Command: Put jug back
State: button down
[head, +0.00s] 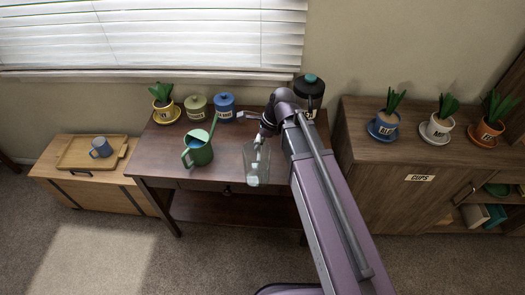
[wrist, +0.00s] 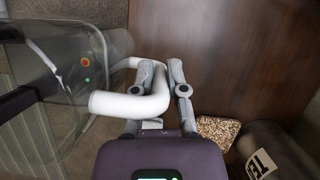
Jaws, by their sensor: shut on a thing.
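The jug (head: 256,165) is clear glass with a white handle. In the head view it is by the front edge of the dark wooden desk (head: 228,150), below my gripper (head: 262,128). In the wrist view the clear body of the jug (wrist: 70,55) is at the left, and its white handle passes between the fingers of my gripper (wrist: 163,82). My gripper is shut on this handle. I cannot tell whether the jug's base touches anything.
A green watering can (head: 198,152), a green canister (head: 197,107), a blue canister (head: 225,106) and a potted plant (head: 162,98) stand on the desk's left. A dark pot (head: 311,88) stands behind my arm. A speckled mat (wrist: 218,130) lies beside a dark labelled container (wrist: 275,152).

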dwell(0.3)
jog(key=w+d+f+b, duration=0.1)
jog(key=w, duration=1.5)
jog(key=shift+f, duration=0.25)
jog(key=shift+f+b, duration=0.1)
jog(key=shift+b, duration=0.25)
jog(key=shift+f+b, duration=1.7)
jog(key=c, duration=0.7)
grip_release()
jog(key=shift+f, duration=0.1)
jog(key=shift+o, duration=0.2)
jog(key=shift+r, duration=0.2)
